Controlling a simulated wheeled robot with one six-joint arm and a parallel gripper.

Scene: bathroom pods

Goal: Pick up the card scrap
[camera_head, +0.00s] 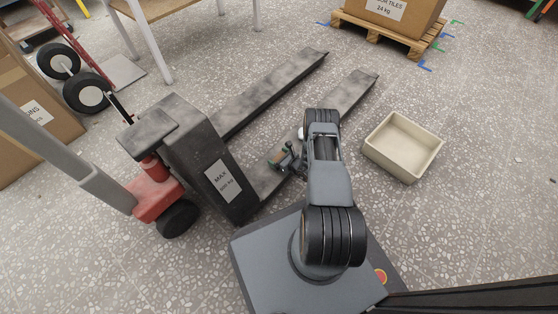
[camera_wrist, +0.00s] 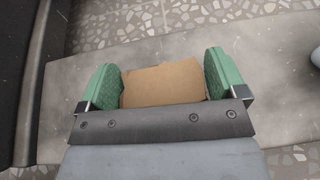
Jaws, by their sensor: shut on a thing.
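The card scrap (camera_wrist: 163,84) is a flat brown piece in the wrist view. It lies between the two green fingertips of my gripper (camera_wrist: 163,80), which are shut on its left and right edges. Below it in that view is a grey metal surface, a fork of the pallet truck. In the head view my gripper (camera_head: 283,158) is low over the near fork, close to the truck's body. The scrap is too small and too covered to make out clearly there.
The pallet truck (camera_head: 172,135) stands at left centre, its two forks reaching up and right. An empty cream bin (camera_head: 402,146) sits on the speckled floor at right. A wooden pallet (camera_head: 388,36) with a carton (camera_head: 400,12) is at the back. Floor right of the bin is mostly clear.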

